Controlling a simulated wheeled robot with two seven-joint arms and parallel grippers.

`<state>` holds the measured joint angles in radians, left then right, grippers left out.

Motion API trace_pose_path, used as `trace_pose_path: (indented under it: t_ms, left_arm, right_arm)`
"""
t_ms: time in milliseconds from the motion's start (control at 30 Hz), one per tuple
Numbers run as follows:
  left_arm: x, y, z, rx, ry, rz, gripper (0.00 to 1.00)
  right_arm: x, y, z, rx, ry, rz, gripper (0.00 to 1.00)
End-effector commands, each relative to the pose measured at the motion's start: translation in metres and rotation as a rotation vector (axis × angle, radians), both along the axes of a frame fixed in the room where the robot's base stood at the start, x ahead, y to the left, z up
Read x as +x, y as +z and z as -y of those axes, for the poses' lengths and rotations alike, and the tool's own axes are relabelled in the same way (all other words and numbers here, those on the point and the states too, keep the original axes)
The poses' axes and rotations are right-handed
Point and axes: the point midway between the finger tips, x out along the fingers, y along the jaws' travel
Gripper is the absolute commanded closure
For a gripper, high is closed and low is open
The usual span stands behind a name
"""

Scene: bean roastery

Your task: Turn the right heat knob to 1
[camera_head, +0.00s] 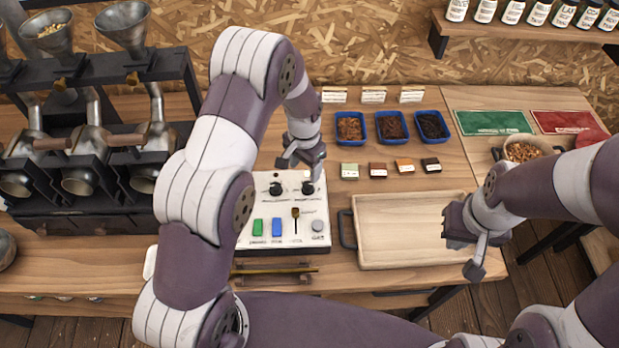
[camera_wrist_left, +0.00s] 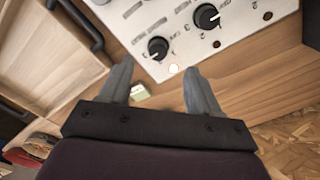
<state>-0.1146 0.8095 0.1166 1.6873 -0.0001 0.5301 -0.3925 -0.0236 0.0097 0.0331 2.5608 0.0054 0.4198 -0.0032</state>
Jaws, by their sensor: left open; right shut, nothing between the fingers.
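The white control panel (camera_head: 285,235) stands on the bench. Its right heat knob (camera_head: 308,188) is black and round, and it also shows in the left wrist view (camera_wrist_left: 158,48), left of the other black knob (camera_wrist_left: 207,17). That other knob is on the left in the head view (camera_head: 276,189). My left gripper (camera_head: 304,160) is open just behind the panel's back edge. In the left wrist view its fingers (camera_wrist_left: 160,85) are spread, with the right knob beyond the gap, apart from them. My right gripper (camera_head: 474,268) is shut and empty near the wooden tray.
A wooden tray (camera_head: 405,257) lies right of the panel. Blue bins (camera_head: 392,137) and several small blocks (camera_head: 349,169) sit behind it. Roasting equipment (camera_head: 87,150) stands at left. The panel also has green and blue switches and a slider (camera_head: 295,212).

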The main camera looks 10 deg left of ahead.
Motion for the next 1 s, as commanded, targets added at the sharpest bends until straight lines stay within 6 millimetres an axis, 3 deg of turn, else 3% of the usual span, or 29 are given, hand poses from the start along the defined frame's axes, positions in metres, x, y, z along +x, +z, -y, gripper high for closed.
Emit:
trace_pose_path:
  t_ms: [200,300,433,700,900,1000]
  left_arm:
    - [-0.001,-0.051,0.001,0.001,0.001,-0.003,0.37]
    - [0.0,-0.066,0.001,0.0,0.001,0.0,0.37]
    - [0.0,-0.078,0.001,0.0,0.001,0.001,0.37]
    - [0.001,-0.08,0.001,0.0,0.002,0.002,0.37]
    - [0.001,-0.08,0.001,0.0,0.002,0.002,0.93]
    - [0.001,-0.08,0.001,0.0,0.002,0.001,0.93]
  right_arm:
    - [0.0,0.017,0.0,0.0,0.0,0.0,1.0]
    - [0.0,0.02,0.0,0.0,0.0,0.0,1.0]
    - [0.0,0.022,0.0,0.0,0.0,0.0,1.0]
    - [0.0,0.021,0.0,0.0,0.0,0.0,1.0]
    - [0.0,0.021,0.0,0.0,0.0,0.0,1.0]
    - [0.0,0.021,0.0,0.0,0.0,0.0,1.0]
